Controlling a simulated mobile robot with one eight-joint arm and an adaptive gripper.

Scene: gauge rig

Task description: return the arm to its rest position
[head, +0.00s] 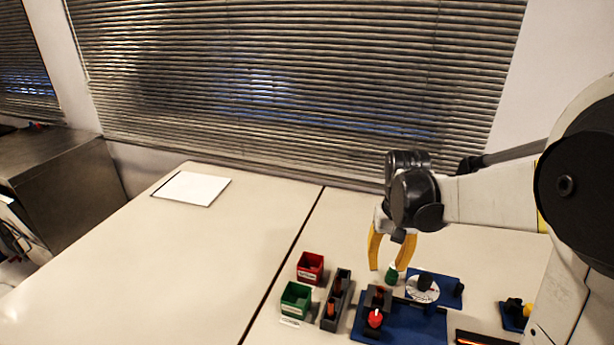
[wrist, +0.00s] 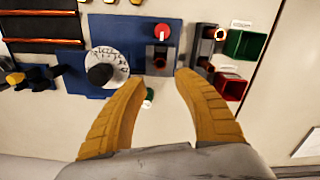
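My gripper (head: 388,266) has two yellow fingers spread apart, with nothing between them. It hangs fingers-down over the right-hand table at the end of my raised arm. In the wrist view, my gripper (wrist: 160,80) is also open. A small green-topped piece (head: 391,274) shows by the fingertips in the head view; it also shows between the fingers in the wrist view (wrist: 149,97). I cannot tell how far below the fingertips it is.
A blue rig board (head: 405,328) carries a red knob (head: 375,318) and a white dial (head: 422,289). Left of it stand a grey rack (head: 336,300), a red bin (head: 310,267) and a green bin (head: 295,299). The left table (head: 150,265) is mostly clear, with a white sheet (head: 192,188).

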